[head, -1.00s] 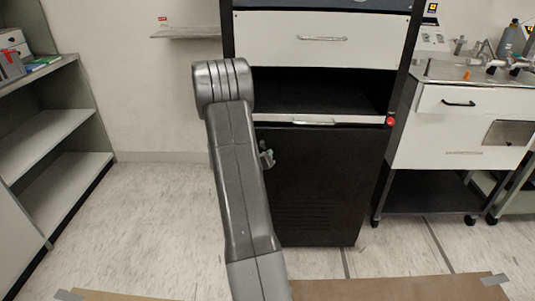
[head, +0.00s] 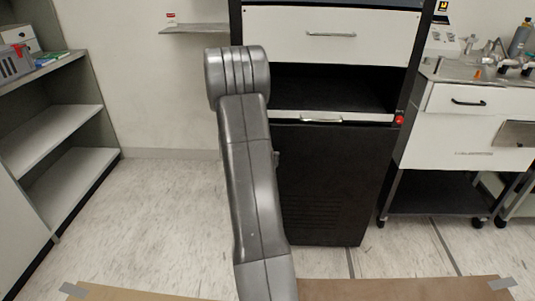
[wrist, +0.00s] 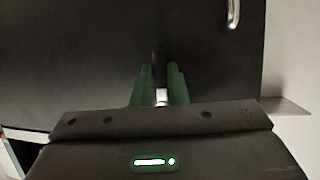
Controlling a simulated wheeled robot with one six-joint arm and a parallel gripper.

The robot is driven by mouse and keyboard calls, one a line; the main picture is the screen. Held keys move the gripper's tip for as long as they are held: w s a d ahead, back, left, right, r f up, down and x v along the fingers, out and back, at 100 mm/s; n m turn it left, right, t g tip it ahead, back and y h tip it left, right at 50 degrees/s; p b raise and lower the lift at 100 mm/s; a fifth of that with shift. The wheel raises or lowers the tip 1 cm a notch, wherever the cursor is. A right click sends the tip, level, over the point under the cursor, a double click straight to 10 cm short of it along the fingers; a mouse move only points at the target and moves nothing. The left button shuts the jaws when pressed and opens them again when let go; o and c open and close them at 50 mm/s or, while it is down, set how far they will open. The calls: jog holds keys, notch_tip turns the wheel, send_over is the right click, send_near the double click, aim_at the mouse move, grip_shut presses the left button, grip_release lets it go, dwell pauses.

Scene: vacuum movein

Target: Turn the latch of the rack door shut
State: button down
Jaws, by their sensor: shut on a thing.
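The black rack door (head: 335,185) fills the lower part of the rack in the head view and looks closed or nearly so. It is also the dark panel (wrist: 80,60) behind my gripper in the wrist view. My gripper (wrist: 160,92) has green fingers, shut on the latch (wrist: 161,96). A silver part of the latch shows between the fingers, with a dark part just beyond them. The latch's exact angle is hard to tell. In the head view my arm hides the gripper and most of the latch area.
A white drawer (head: 330,35) and an open dark bay are above the door. A red button (head: 399,119) is at the rack's right edge. Shelves (head: 60,130) stand left, a white cart (head: 460,125) right. A metal handle (wrist: 233,14) shows in the wrist view.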

dwell(0.3)
jog(key=c, duration=1.4)
grip_release()
jog(key=shift+c, duration=0.2)
jog(key=p+v, duration=0.2)
jog(key=v, duration=1.1)
jog(key=shift+s, duration=0.4)
jog(key=shift+a+r, duration=0.1)
jog(key=b+x, duration=0.2)
jog(key=x, duration=1.2)
jog(key=shift+s+r, duration=0.1)
jog(key=shift+r, duration=0.05)
